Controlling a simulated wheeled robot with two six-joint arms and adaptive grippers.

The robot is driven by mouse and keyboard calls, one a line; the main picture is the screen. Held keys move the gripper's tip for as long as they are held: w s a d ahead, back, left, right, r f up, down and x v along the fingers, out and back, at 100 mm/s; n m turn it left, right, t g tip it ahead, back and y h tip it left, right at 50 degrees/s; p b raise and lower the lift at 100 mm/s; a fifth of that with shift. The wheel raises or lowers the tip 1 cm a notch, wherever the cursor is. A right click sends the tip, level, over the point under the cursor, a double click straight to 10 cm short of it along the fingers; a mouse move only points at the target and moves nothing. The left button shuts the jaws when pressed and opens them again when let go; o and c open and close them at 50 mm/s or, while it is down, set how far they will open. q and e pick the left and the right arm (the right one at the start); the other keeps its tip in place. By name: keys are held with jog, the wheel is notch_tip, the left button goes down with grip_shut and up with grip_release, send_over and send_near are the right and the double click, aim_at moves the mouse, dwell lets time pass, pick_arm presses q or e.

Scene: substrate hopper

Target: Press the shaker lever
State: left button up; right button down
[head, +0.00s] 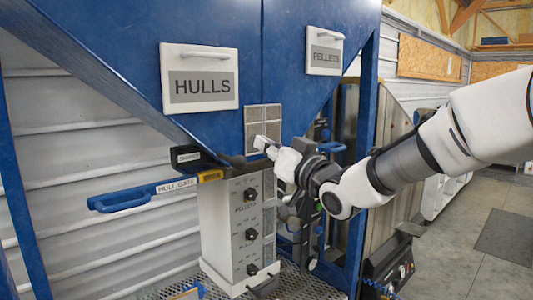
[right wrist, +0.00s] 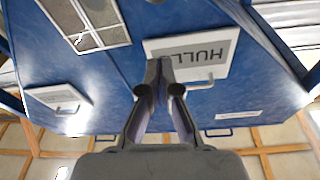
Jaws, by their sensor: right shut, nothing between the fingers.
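A dark lever (head: 232,160) sticks out to the right from a black box (head: 192,158) under the blue hopper. The box carries a small white label, too small to read surely. My right gripper (head: 262,146) is shut and empty. In the head view its fingertips are just right of and slightly above the lever's end; I cannot tell whether they touch. In the right wrist view the closed fingers (right wrist: 165,68) point toward the blue hopper wall, and the lever does not show. My left gripper is out of view.
A HULLS plate (head: 199,78) and a PELLETS plate (head: 325,50) are on the blue hopper. A blue hull gate handle (head: 120,202) juts out left below the black box. A grey control box (head: 238,230) with black knobs stands below my right gripper. Blue posts stand nearby.

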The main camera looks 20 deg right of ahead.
jog(key=p+x, duration=0.4)
jog(key=x, duration=0.3)
jog(key=shift+w+a+f, duration=0.1)
jog(key=shift+w+a, duration=0.05)
jog(key=shift+w, duration=0.25)
jog(key=f, duration=0.2)
jog(key=s+f, duration=0.1)
jog(key=f, duration=0.1)
jog(key=shift+s+a+p, duration=0.1)
jog(key=shift+a+p, duration=0.05)
jog(key=shift+p, duration=0.2)
